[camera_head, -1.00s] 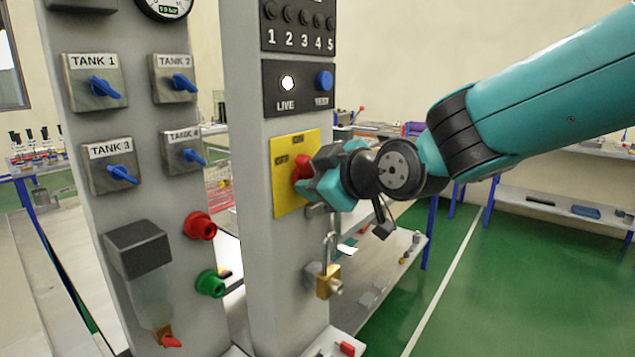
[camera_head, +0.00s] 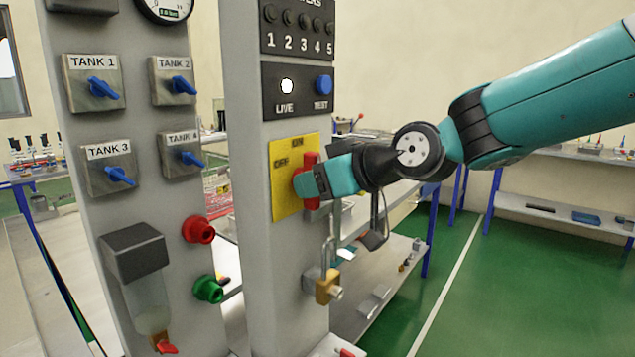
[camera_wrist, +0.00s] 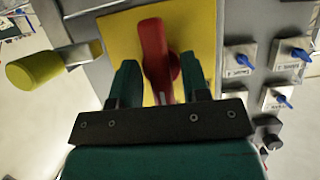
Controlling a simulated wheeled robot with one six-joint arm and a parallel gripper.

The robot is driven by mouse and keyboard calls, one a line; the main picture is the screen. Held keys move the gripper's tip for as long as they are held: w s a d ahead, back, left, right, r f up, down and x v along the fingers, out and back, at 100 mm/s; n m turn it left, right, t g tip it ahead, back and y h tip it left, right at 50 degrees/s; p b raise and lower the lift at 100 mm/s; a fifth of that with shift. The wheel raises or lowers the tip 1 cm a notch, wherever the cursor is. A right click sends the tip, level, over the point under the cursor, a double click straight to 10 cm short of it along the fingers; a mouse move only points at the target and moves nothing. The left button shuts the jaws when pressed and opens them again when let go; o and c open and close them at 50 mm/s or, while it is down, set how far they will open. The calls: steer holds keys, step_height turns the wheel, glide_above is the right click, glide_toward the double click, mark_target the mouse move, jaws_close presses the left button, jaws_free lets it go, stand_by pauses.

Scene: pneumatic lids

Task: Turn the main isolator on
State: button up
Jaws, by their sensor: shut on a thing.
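The main isolator is a red handle (camera_head: 311,168) on a yellow plate (camera_head: 284,192) marked OFF at the left and ON at the top. In the head view the handle stands upright, in line with ON. My gripper (camera_head: 306,186) is shut on the handle's lower part, its teal fingers partly covering it. In the wrist view the red handle (camera_wrist: 156,55) lies between my two fingers (camera_wrist: 159,80), in front of the yellow plate (camera_wrist: 118,35). The inner finger faces are partly hidden there.
A brass padlock (camera_head: 328,286) hangs on the grey post below the plate. The LIVE lamp (camera_head: 287,86) is white, beside a blue TEST button (camera_head: 323,84). A left post carries blue tank switches (camera_head: 103,87), a red knob (camera_head: 198,229) and a green knob (camera_head: 208,289).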

steer(key=shift+s+f, duration=0.1)
steer(key=o, duration=0.5)
steer(key=b+v, duration=0.3)
steer(key=v, duration=1.4)
steer(key=shift+s+d+r, duration=0.1)
steer(key=shift+r, duration=0.15)
